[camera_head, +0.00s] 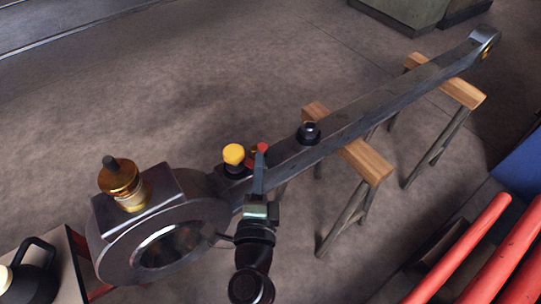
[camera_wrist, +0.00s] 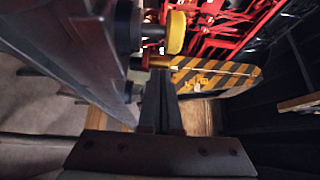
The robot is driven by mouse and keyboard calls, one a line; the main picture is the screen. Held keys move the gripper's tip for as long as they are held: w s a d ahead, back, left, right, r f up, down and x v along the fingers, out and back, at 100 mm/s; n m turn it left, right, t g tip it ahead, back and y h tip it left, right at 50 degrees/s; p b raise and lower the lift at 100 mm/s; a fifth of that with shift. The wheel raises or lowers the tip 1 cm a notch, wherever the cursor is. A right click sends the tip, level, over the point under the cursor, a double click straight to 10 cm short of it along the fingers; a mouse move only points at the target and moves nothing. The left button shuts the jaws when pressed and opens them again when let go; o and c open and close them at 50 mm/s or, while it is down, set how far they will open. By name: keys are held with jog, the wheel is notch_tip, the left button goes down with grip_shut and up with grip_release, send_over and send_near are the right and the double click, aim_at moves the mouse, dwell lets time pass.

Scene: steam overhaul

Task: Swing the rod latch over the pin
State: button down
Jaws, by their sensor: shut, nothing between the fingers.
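The long grey steel rod (camera_head: 385,101) lies diagonally across the head view, with a round big end at lower left. On the rod near that end sit a yellow knob (camera_head: 233,154) and a small red-tipped part (camera_head: 262,148) on dark fittings. I cannot tell which of these is the latch and which is the pin. In the wrist view the yellow knob (camera_wrist: 175,32) and a black cylinder (camera_wrist: 128,26) stand beside the rod's face (camera_wrist: 72,55). My gripper (camera_head: 260,166) is shut and empty, close beside these fittings; contact is unclear. Its fingers (camera_wrist: 160,85) point toward them.
Wooden-topped trestles (camera_head: 368,163) hold up the rod. A brass oil cup (camera_head: 119,178) stands on the big end. A black knob (camera_head: 308,132) sits farther along the rod. Red pipes (camera_head: 465,250) lie at lower right, and a dark can (camera_head: 32,278) at lower left.

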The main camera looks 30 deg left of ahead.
jog(key=shift+s+a, duration=0.3)
jog(key=shift+a, duration=0.55)
dwell(0.3)
